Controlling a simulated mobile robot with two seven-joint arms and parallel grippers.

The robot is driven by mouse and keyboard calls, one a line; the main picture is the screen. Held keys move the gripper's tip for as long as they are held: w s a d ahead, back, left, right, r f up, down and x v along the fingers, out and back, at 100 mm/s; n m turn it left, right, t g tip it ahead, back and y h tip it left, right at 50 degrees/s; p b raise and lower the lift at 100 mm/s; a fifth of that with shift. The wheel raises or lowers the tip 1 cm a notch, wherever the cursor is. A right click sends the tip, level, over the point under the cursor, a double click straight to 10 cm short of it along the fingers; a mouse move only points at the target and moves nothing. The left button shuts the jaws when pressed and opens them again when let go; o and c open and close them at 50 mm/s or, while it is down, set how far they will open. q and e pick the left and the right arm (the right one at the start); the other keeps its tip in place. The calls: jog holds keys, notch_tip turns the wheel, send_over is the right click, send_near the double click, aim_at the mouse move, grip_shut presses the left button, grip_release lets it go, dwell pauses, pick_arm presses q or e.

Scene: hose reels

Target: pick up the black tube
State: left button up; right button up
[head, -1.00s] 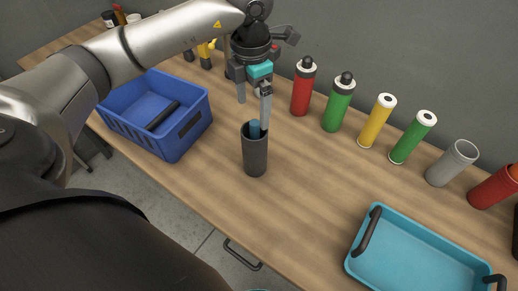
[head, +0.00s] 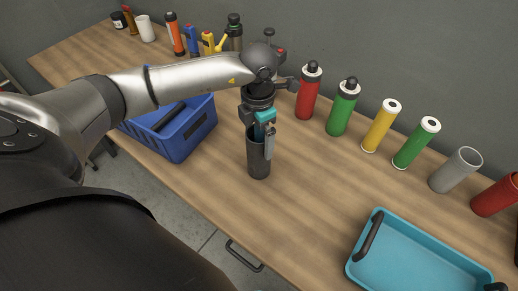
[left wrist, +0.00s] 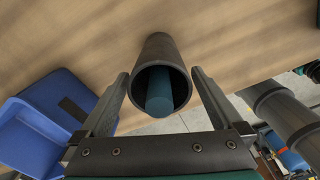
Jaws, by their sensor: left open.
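The black tube (head: 259,163) stands upright on the wooden table, open at the top. A dark blue-teal rod (left wrist: 159,92) is inside it, seen through the mouth in the left wrist view. My left gripper (head: 260,146) is open and points down over the tube's upper part. In the left wrist view the tube (left wrist: 158,50) lies between the two open fingers (left wrist: 160,76), with gaps showing on both sides. In the head view one finger is in front of the tube's right side; the other is mostly hidden. My right gripper is not in view.
A blue crate (head: 178,148) stands left of the tube. Red (head: 308,95) and green (head: 343,108) bottles, a yellow tube (head: 379,127) and a grey cup (head: 455,170) line the back right. A teal tray (head: 362,262) is at front right. Table between tube and tray is clear.

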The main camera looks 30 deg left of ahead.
pick_arm(q)
grip_shut()
dwell(0.7)
